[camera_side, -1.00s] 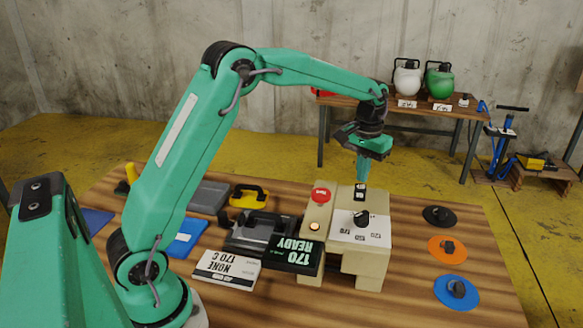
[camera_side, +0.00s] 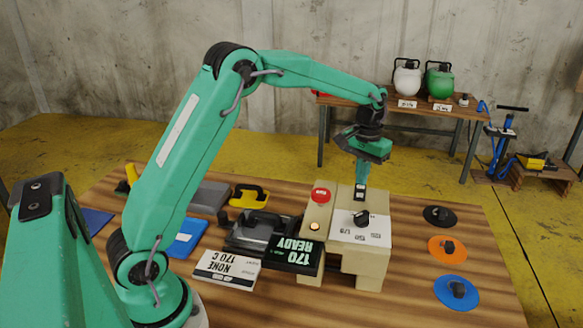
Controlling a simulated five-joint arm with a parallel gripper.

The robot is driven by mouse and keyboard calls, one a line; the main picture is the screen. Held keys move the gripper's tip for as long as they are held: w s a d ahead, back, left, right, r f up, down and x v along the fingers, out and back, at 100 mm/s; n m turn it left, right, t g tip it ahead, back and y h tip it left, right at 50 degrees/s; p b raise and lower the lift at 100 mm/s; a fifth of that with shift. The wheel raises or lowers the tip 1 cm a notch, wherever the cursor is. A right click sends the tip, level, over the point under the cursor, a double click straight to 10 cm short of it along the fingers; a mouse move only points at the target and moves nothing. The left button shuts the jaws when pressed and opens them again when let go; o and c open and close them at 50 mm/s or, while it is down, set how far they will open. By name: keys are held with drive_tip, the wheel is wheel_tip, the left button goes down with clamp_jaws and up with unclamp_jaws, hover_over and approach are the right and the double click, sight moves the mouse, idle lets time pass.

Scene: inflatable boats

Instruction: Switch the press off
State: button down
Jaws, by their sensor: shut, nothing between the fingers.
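The beige press (camera_side: 372,262) stands on the wooden table. Its top carries a red button (camera_side: 321,195), a small lit orange lamp (camera_side: 315,226), a black dial knob (camera_side: 361,217) on a white scale, and a small black rocker switch (camera_side: 359,193) at the back. Its black display (camera_side: 293,254) shows "170" and "READY" upside down in this view. My gripper (camera_side: 361,178) points down with shut, empty fingers, its tips right above or at the rocker switch. I cannot tell whether they touch it.
A white card (camera_side: 227,269) reading "NONE 170 C" lies left of the display. Black (camera_side: 440,215), orange (camera_side: 447,248) and blue (camera_side: 457,291) discs with knobs lie at the right. A yellow-handled tool (camera_side: 249,196) and grey block (camera_side: 207,196) lie behind left.

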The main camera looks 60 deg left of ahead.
drive_tip(key=shift+f, duration=0.55)
drive_tip(key=shift+r, duration=3.5)
drive_tip(key=shift+r, duration=0.1)
